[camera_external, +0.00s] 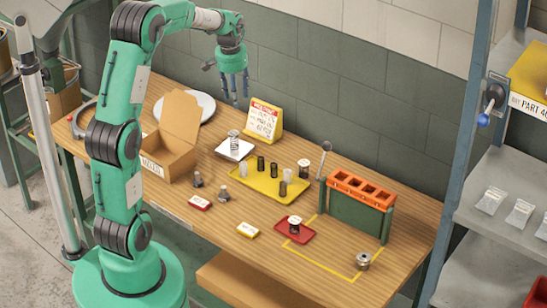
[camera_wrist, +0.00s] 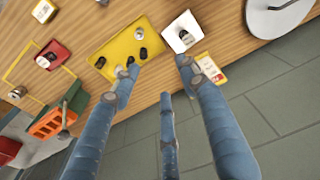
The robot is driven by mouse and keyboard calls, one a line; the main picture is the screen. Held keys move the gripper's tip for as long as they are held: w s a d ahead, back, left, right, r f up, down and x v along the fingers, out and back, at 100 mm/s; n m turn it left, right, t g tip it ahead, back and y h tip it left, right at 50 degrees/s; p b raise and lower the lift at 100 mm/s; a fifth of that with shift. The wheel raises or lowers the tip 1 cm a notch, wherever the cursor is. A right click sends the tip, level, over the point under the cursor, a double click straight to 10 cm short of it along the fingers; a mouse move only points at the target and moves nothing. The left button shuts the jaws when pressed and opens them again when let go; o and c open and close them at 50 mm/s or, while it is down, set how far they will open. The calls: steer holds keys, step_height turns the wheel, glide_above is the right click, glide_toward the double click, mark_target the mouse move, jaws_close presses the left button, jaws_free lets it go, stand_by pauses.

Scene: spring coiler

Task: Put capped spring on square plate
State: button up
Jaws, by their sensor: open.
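The white square plate (camera_external: 222,152) lies left of the yellow tray (camera_external: 262,190). An upright light spring-like piece (camera_external: 235,139) with a pale top stands on the plate; I cannot tell for sure that it is the capped spring. The plate also shows in the wrist view (camera_wrist: 174,46). Several small dark and light cylinders (camera_external: 260,164) stand on the yellow tray. A dark piece with a pale top (camera_external: 294,224) stands on the red tray (camera_external: 308,236). My gripper (camera_external: 235,97) hangs fingers down above the table's back part, open and empty, touching nothing; its spread fingers show in the wrist view (camera_wrist: 160,76).
A yellow sign (camera_external: 263,118) stands behind the plate. A cardboard box (camera_external: 170,150) and a round white plate (camera_external: 206,104) are left. An orange-topped rack (camera_external: 360,190) and a metal cylinder (camera_external: 363,262) are right.

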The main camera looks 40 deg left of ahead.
steer(key=s+d+r+m+t, duration=0.1)
steer(key=s+d+r, duration=0.45)
steer(key=s, duration=0.25)
steer(key=s+d+r+t, duration=0.1)
steer(key=s+d+r, duration=0.4)
steer(key=s+r, duration=0.3)
steer(key=s+d+t, duration=0.1)
steer(key=s+d, duration=0.2)
steer(key=s, duration=0.7)
steer(key=s+d+m+t, duration=0.1)
steer(key=s+d, duration=0.1)
steer(key=s, duration=0.8)
steer(key=shift+d+f, duration=0.35)
steer(key=shift+d, duration=0.05)
